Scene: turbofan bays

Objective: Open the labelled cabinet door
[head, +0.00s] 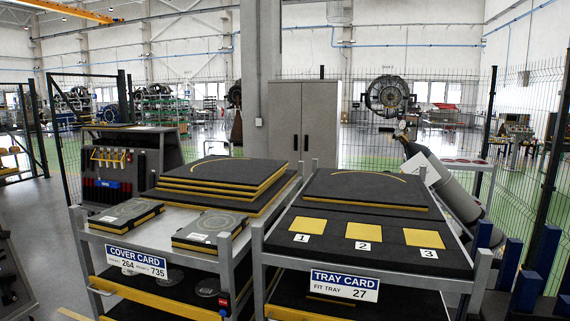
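A grey two-door cabinet (285,125) stands in the middle of the head view, behind two carts and in front of the mesh fence. Both of its doors look shut, with dark upright handles (306,142) side by side at the centre seam. I can make out no label on its doors. The carts and the stacked mats hide its lower part. Neither of my grippers shows in this view.
The left cart (180,236) has a "COVER CARD" sign (136,262); the right cart (366,258) has a "TRAY CARD" sign (344,285) and yellow pads numbered 1 to 3. A grey cylinder (446,186) leans at right.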

